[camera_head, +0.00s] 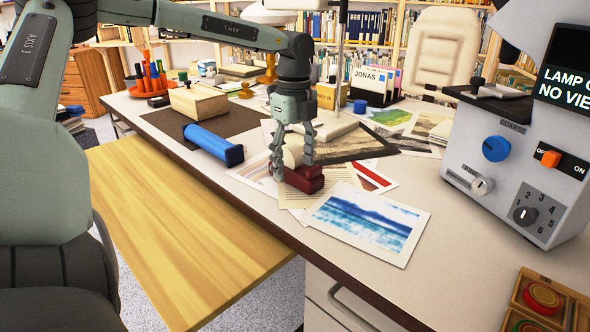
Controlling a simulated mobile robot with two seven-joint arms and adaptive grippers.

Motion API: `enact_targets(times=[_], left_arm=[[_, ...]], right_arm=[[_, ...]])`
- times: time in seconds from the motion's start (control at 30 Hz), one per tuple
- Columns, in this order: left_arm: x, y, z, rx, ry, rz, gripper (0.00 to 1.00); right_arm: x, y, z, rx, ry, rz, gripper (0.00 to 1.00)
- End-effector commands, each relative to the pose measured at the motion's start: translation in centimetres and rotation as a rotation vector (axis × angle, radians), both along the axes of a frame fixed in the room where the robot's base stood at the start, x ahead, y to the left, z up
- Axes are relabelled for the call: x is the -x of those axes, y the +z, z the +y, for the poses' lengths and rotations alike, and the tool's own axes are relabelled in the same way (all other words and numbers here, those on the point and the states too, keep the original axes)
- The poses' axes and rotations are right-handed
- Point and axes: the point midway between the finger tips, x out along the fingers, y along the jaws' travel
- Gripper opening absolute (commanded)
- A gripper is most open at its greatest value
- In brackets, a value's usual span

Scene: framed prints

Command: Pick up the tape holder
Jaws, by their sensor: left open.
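A dark red tape holder (305,179) sits on scattered prints near the front edge of the white desk (440,258). A pale rounded piece, perhaps its tape roll, shows between my fingers. My left gripper (292,163) points down over the tape holder with its fingers open, one on each side of the pale piece. The fingers partly hide the tape holder, and I cannot tell whether they touch it. My right gripper is not in view.
A blue roll (213,145) and a wooden box (199,102) lie to the left. A blue print (368,221) lies in front. A grey control box (517,150) stands at right, above a wooden tray (548,300). A wooden bench (178,225) is below the desk edge.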

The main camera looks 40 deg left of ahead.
Motion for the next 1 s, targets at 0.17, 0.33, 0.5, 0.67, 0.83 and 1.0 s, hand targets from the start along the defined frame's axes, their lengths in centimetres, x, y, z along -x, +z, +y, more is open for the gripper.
enact_targets(times=[0.17,0.33,0.5,0.67,0.83,1.0], left_arm=[[0.01,-1.22,0.00,0.000,0.001,-0.001,0.67],[-0.01,-1.21,0.00,-0.001,0.001,-0.001,0.67],[-0.01,-1.18,0.00,-0.001,0.001,-0.001,0.47],[-0.02,-1.17,0.00,-0.001,0.001,-0.001,0.28],[-0.02,-1.16,0.00,-0.001,0.000,-0.001,0.06],[-0.08,-1.05,-0.02,-0.001,0.000,-0.003,0.00]], right_arm=[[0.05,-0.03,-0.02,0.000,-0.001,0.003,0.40],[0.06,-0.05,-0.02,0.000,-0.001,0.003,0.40],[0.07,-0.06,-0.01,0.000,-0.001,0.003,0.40],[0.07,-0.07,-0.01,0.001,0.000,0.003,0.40],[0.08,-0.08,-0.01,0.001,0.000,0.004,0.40],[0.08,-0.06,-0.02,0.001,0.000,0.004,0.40]])
